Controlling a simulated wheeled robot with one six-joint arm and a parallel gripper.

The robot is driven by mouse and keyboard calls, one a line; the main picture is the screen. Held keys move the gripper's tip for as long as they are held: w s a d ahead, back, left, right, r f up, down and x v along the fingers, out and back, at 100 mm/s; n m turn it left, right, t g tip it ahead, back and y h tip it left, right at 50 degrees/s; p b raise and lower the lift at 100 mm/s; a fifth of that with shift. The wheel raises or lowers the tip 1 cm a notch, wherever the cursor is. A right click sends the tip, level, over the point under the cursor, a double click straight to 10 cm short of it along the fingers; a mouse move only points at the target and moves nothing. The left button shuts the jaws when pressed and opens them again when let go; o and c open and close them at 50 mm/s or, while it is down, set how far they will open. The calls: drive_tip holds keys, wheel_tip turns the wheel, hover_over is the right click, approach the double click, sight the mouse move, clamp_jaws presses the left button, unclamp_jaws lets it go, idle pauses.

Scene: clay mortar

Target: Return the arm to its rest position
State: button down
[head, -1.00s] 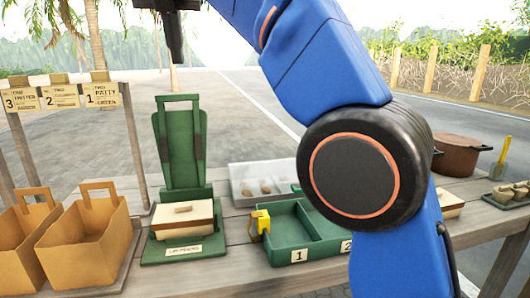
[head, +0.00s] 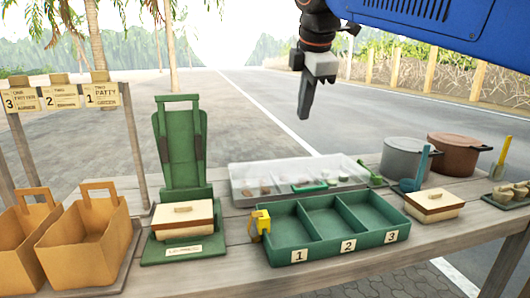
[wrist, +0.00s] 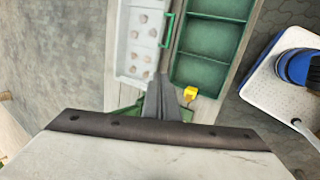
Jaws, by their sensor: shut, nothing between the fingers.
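My gripper (head: 308,100) hangs in the air above the far side of the table, fingers pointing down, shut and empty. In the wrist view my gripper (wrist: 163,98) shows its closed fingers over the gap between the white tray and the green tray, well above them. My blue arm crosses the upper right of the head view.
A green tray (head: 285,256) with compartments 1, 2 and 3, a white tray (head: 240,196), a green press (head: 180,160), paper bags (head: 85,240), a lidded box (head: 434,204) and pots (head: 405,158) stand on the table (head: 450,232). Air around the gripper is clear.

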drive_tip(key=s+d+f+m, duration=0.6)
drive_tip(key=d+f, duration=0.1)
drive_tip(key=f, duration=0.2)
drive_tip(key=s+d+f+m, duration=0.5)
drive_tip(key=s+d+f, duration=0.1)
drive_tip(key=d+f, duration=0.25)
drive_tip(key=s+d+f+m, duration=0.2)
drive_tip(key=s+f+m, duration=0.3)
drive_tip(key=f, duration=0.4)
drive_tip(key=s+d+f+m, duration=0.2)
drive_tip(key=s+f+m, duration=0.3)
drive_tip(key=s+f, duration=0.2)
wheel_tip(320, 180, down, 3)
drive_tip(key=shift+s+d+r+g, duration=0.1)
drive_tip(key=shift+s+d+g, duration=0.1)
drive_tip(key=shift+g, duration=0.1)
